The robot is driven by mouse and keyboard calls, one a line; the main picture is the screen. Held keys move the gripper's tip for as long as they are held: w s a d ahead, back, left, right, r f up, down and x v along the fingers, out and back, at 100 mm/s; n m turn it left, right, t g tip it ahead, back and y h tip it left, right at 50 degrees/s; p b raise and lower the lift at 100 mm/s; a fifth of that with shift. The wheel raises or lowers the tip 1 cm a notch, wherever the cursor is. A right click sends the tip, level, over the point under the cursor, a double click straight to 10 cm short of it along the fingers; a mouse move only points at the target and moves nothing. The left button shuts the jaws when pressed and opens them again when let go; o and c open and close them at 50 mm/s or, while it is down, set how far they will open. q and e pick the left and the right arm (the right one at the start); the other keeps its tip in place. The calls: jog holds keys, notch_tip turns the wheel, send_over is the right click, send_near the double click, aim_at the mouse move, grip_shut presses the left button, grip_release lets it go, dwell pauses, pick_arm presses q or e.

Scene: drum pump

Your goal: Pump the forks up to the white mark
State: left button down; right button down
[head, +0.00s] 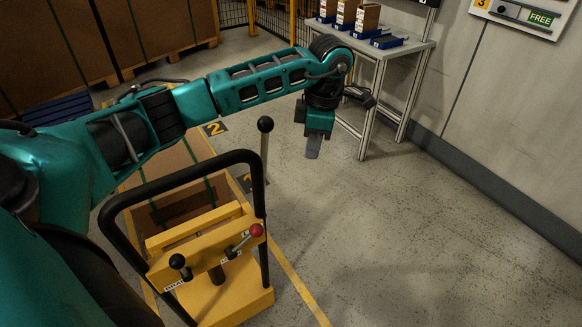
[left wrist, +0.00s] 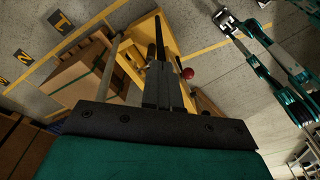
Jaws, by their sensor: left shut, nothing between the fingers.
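The yellow lift truck (head: 215,300) with its black push handle (head: 110,215) stands at the lower left of the head view. A pump lever (head: 264,150) with a black ball on top rises upright by the handle's right side. A red-knobbed lever (head: 257,231) and a black-knobbed lever (head: 177,261) sit on the yellow panel. My left gripper (head: 313,148) hangs to the right of the pump lever, apart from it, fingers down, shut and empty; its fingers show in the left wrist view (left wrist: 160,88). My right gripper (left wrist: 225,22) is small in the left wrist view. I cannot make out the forks or the white mark.
A workbench (head: 385,50) with blue bins is at the back, by the wall (head: 520,120). The floor (head: 400,240) right of the truck is clear.

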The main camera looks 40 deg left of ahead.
pick_arm(q)
notch_tip(320, 180, up, 6)
jog(key=shift+d, duration=0.3)
jog(key=shift+w+f, duration=0.1)
dwell(0.3)
